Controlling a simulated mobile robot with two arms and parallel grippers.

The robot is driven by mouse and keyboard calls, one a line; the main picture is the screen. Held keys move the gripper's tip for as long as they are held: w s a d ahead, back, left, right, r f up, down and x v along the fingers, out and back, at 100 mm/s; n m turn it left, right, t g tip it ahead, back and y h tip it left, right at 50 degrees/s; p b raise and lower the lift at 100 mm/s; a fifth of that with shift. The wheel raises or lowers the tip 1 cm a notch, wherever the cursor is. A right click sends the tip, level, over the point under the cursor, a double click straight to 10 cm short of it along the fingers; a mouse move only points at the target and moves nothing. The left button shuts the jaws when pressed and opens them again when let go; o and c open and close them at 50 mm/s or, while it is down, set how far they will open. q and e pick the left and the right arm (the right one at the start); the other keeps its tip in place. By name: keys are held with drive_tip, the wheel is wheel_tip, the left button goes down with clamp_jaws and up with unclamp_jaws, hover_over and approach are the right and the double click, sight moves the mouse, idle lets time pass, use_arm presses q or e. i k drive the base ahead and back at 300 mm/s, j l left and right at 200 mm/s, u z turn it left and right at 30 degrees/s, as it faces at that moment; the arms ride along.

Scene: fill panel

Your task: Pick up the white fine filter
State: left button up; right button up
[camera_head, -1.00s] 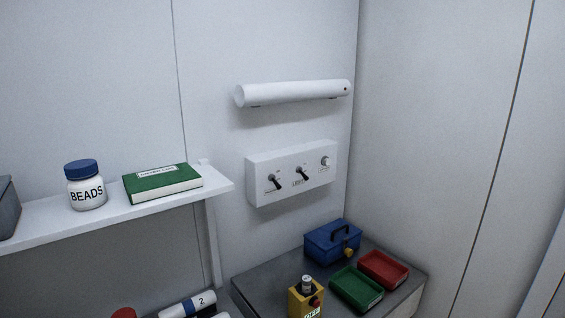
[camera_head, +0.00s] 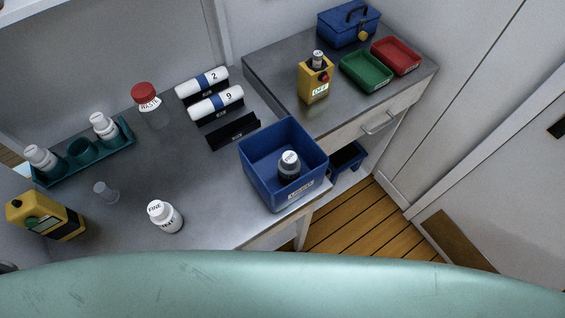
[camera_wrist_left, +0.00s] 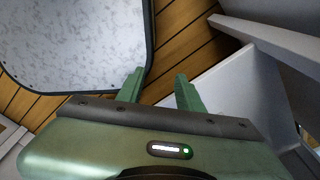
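A white bottle-like filter (camera_head: 165,217) with a label that reads FINE stands on the grey worktop (camera_head: 205,200), near its front edge, in the head view. Two more white capped pieces, (camera_head: 103,127) and (camera_head: 42,157), sit in a teal rack (camera_head: 115,150) at the left; their labels are too small to read for sure. My left gripper (camera_wrist_left: 160,82) shows only in its wrist view. Its two green fingers are apart with nothing between them, over wood floor and pale panels. No filter shows there. My right gripper is in neither view.
A blue bin (camera_head: 255,168) with a dark, grey-capped piece (camera_head: 289,167) stands right of the filter. A clear cup (camera_head: 106,192), a yellow device (camera_head: 45,217) and a red-capped WASTE jar (camera_head: 148,105) stand around the left. Bare worktop surrounds the filter.

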sight(161, 214)
drive_tip(key=u, duration=0.4)
drive_tip(key=j+u, duration=0.15)
drive_tip(key=u, duration=0.25)
drive_tip(key=j+u, duration=0.1)
drive_tip(key=u, duration=0.3)
drive_tip(key=k+l, duration=0.25)
drive_tip(key=l, duration=0.2)
drive_tip(key=k+l, duration=0.2)
drive_tip(key=l, duration=0.3)
drive_tip(key=k+l+u, duration=0.1)
drive_tip(key=k+l, duration=0.15)
drive_tip(key=l, duration=0.2)
drive_tip(key=k+l, duration=0.25)
drive_tip(key=l, duration=0.2)
